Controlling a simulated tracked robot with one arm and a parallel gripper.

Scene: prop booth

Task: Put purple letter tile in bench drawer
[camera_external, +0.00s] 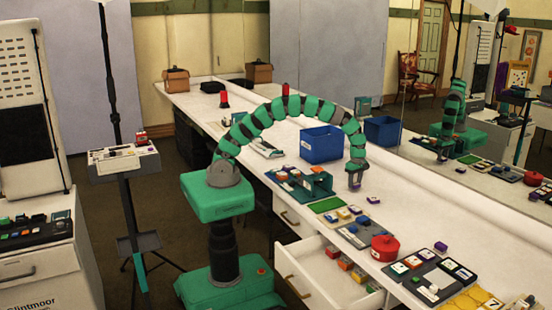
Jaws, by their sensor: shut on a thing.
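My green arm arches over the white bench, and my gripper (355,181) points down above the bench top. It is shut on a small purple tile (355,188), of which only a little shows at the fingertips; its letter cannot be read. The bench drawer (313,281) is pulled open at the front of the bench, below and left of my gripper. Several coloured blocks lie inside it, and part of its inside is hidden by the bench edge.
Another purple-sided tile (373,200) lies right of my gripper. A green mat (326,205), a red round pot (385,248) and grey trays of tiles line the front edge. A blue bin (321,144) stands behind. A mirror at the right reflects the scene. The bench's middle strip is clear.

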